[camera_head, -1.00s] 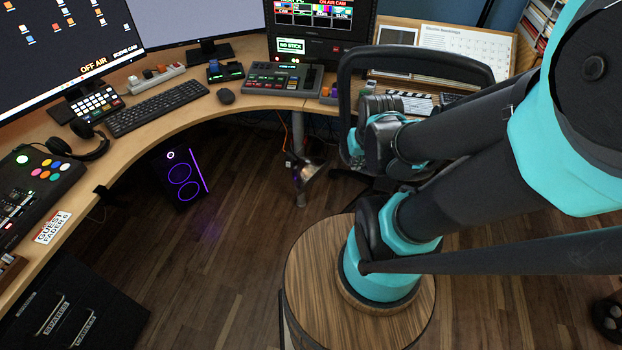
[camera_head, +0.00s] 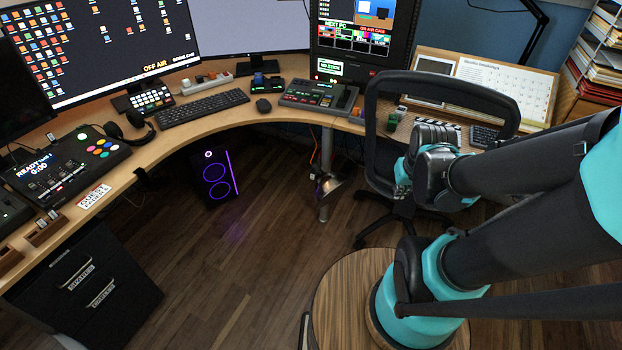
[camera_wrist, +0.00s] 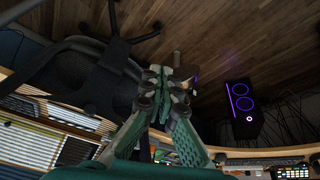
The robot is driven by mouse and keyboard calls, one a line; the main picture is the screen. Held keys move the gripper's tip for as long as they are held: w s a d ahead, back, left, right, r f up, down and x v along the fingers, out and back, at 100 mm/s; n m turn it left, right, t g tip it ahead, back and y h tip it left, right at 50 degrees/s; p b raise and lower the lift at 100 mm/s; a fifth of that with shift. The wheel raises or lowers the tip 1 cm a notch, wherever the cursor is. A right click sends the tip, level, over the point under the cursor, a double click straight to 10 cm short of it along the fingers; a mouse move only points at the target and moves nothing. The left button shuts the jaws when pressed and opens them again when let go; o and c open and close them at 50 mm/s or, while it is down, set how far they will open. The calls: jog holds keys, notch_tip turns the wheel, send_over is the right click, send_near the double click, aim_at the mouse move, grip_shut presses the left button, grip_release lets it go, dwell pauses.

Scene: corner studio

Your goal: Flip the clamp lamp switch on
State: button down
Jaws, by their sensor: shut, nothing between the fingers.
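My gripper (camera_head: 402,180) is to the right of this lamp in the head view, in front of the office chair, apart from the lamp. In the wrist view my gripper (camera_wrist: 172,74) has its fingers together with nothing between them. The fingers cover part of the area around the desk leg there, and the lamp is not clear.
The office chair (camera_head: 441,84) stands close behind my gripper. A black PC tower (camera_head: 216,177) with purple rings is under the desk (camera_head: 178,128). A black jointed arm (camera_head: 533,38) rises at the back right. The wood floor (camera_head: 245,255) left of my base is clear.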

jog(key=w+a+f+n+g, duration=0.1)
jog(key=w+a+n, duration=0.55)
jog(key=w, duration=0.45)
jog(key=w+a+f+n+g, duration=0.1)
jog(key=w+a+n, duration=0.4)
jog(key=w+n, duration=0.4)
jog(key=w+a+f+n, duration=0.6)
jog(key=a+f+n, duration=0.1)
jog(key=a+f, duration=0.2)
jog(key=w+a+f+n, duration=0.6)
jog(key=a+f+n, duration=0.2)
jog(key=f, duration=0.3)
jog(key=shift+w+a+f+g+h, duration=0.3)
jog(key=shift+a+f+g, duration=0.1)
jog(key=shift+a, duration=0.35)
jog(key=shift+n, duration=0.25)
